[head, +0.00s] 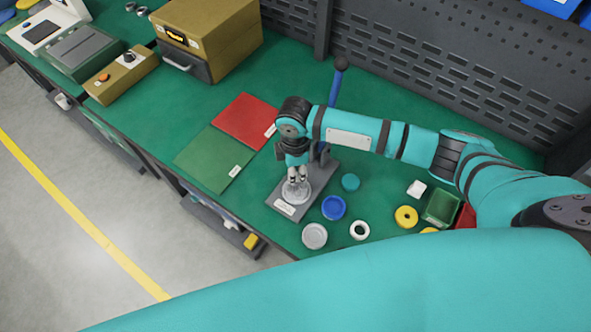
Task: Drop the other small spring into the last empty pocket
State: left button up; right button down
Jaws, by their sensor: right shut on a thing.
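My right gripper (297,181) reaches down from above, with its fingertips at a round silver part (296,194) on a grey fixture (286,207). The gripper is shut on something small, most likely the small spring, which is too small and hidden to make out. The pockets cannot be told apart at this size, and I cannot tell whether the held thing touches the silver part. My left gripper is not in view.
Red (245,121) and green (213,158) mats lie left. A blue-handled lever (337,85) stands behind.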

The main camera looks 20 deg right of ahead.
jog(key=shift+s+f, duration=0.15)
jog(key=shift+f, duration=0.5)
dwell(0.5)
jog(key=c, duration=1.6)
grip_release()
jog(key=shift+r, duration=0.15)
jog(key=shift+r+p, duration=0.4)
jog(key=shift+p, duration=0.15)
jog(key=shift+r+p, duration=1.35)
jog(key=shift+p, duration=0.25)
jog(key=shift+o, duration=0.2)
